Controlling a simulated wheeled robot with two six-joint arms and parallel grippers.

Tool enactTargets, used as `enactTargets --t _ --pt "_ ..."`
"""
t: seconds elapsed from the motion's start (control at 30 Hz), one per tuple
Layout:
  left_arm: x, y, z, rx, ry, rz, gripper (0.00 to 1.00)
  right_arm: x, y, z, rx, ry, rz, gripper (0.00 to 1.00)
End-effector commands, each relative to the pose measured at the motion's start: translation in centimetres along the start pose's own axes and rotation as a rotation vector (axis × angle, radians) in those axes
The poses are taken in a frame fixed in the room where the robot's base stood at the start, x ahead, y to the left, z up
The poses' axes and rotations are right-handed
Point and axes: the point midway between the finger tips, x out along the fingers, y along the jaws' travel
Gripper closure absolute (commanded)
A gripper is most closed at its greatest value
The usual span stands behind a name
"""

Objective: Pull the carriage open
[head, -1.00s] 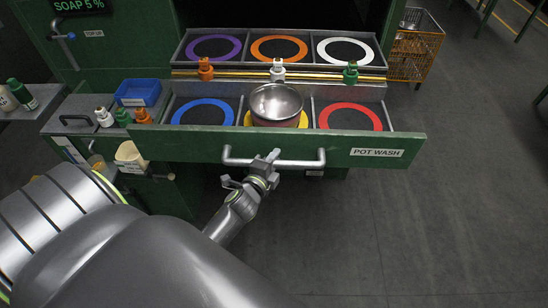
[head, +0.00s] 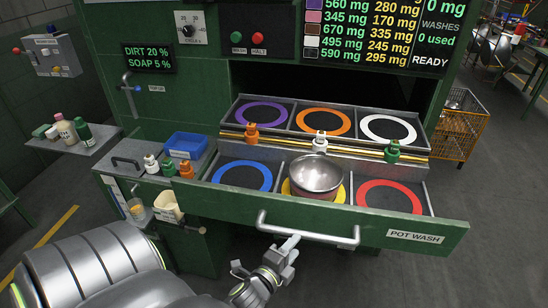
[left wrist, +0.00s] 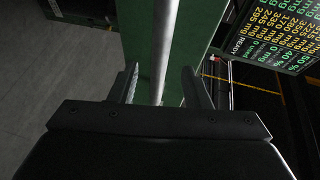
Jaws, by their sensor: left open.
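The carriage is a green-fronted drawer labelled POT WASH (head: 430,240), standing out from the green machine. Its silver bar handle (head: 335,239) runs across the front. A metal pot (head: 315,177) sits in its middle compartment on a yellow ring; a blue ring (head: 240,176) and a red ring (head: 389,197) lie either side. My left gripper (head: 289,243) is open at the handle, just below and in front of the bar. In the left wrist view the bar (left wrist: 164,40) runs between the two open fingers (left wrist: 160,85); contact cannot be told. My right gripper is out of view.
A rear tray (head: 290,104) holds purple, orange and white rings, with three coloured bottles in front. A blue bin (head: 186,146) and small bottles stand on the left ledge. A wire cage (head: 460,125) is at the right. The floor right of the drawer is clear.

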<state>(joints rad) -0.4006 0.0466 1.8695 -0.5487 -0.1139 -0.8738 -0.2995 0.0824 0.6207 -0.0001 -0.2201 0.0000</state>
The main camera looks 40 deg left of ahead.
Motion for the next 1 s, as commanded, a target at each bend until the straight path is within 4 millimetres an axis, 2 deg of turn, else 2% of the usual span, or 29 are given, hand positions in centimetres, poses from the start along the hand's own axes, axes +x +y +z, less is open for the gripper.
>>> enactTargets --t 0.03,0.2,0.4,0.6,1.0 --pt "-1.2 -0.1 0.0 -0.001 -0.002 0.003 0.57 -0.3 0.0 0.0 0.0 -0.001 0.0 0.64" --pt "-4.7 -0.1 0.0 0.0 -0.002 0.004 0.57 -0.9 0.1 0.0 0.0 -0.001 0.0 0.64" --pt "-7.6 0.0 0.0 -0.001 -0.002 0.002 0.57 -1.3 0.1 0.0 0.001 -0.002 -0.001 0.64" --pt "-8.8 0.0 0.0 0.0 0.0 0.0 0.57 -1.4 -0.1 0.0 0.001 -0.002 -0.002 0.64" --pt "-8.8 0.0 0.0 0.001 0.0 -0.001 0.57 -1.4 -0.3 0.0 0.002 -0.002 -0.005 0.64"
